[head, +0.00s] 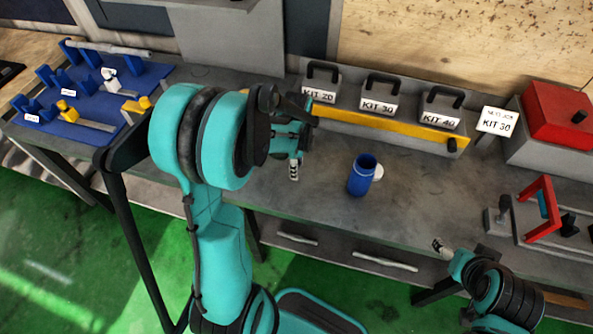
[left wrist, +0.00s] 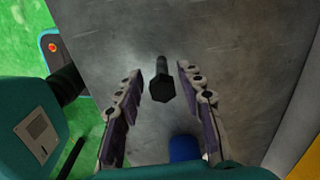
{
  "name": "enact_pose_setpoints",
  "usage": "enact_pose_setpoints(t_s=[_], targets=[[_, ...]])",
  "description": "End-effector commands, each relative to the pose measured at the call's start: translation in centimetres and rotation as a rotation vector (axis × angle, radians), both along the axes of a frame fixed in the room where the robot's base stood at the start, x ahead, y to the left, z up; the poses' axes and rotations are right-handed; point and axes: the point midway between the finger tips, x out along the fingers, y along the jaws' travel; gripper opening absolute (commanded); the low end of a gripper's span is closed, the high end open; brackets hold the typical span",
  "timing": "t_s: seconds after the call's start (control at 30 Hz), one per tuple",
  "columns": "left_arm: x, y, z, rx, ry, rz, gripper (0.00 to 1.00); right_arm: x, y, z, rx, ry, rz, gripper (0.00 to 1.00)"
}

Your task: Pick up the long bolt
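In the left wrist view, the long bolt (left wrist: 159,80) is dark with a hexagonal head and a thin shank. It lies between the two fingers of my left gripper (left wrist: 158,78), with a gap to each finger. The left gripper is open. In the head view, the left gripper (head: 294,168) is over the bench, partly covered by my left arm, and the bolt is not visible there. My right gripper (head: 441,246) shows at the lower right, near the bench's front edge and away from the bolt. Its finger opening is too small to judge.
A blue cup (head: 361,176) with a white round piece beside it stands right of the left gripper. Kit boxes (head: 380,92) stand behind a yellow bar (head: 385,130). A blue rack (head: 140,82) is at the left, and a red-framed fixture (head: 541,208) at the right.

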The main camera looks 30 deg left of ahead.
Motion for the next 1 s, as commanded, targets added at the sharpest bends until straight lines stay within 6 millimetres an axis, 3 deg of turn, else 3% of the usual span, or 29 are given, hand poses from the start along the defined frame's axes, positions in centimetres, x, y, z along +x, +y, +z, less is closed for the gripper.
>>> enact_pose_setpoints(t_s=[0.03,0.13,0.4,0.53,0.57,1.0], targets=[[0.2,0.2,-1.3,0.0,0.0,0.001,0.38,0.0,0.0,-0.9,0.0,0.0,0.0,0.69],[0.2,0.2,-2.8,0.0,0.0,0.0,0.38,0.0,0.0,-1.5,0.0,0.0,0.0,0.69],[0.2,0.2,-3.1,0.0,-0.001,0.001,0.38,0.0,0.0,-1.4,0.0,0.0,0.0,0.69],[0.2,0.2,-3.1,0.0,-0.001,0.001,0.04,0.0,0.0,-1.4,0.0,0.0,0.0,0.69],[0.2,0.2,-3.1,0.0,-0.001,0.001,0.0,0.0,0.0,-1.4,0.0,0.0,0.0,0.69],[0.2,0.2,-2.8,0.0,-0.001,0.001,0.0,0.0,0.0,-1.3,0.0,0.0,0.0,0.69]])
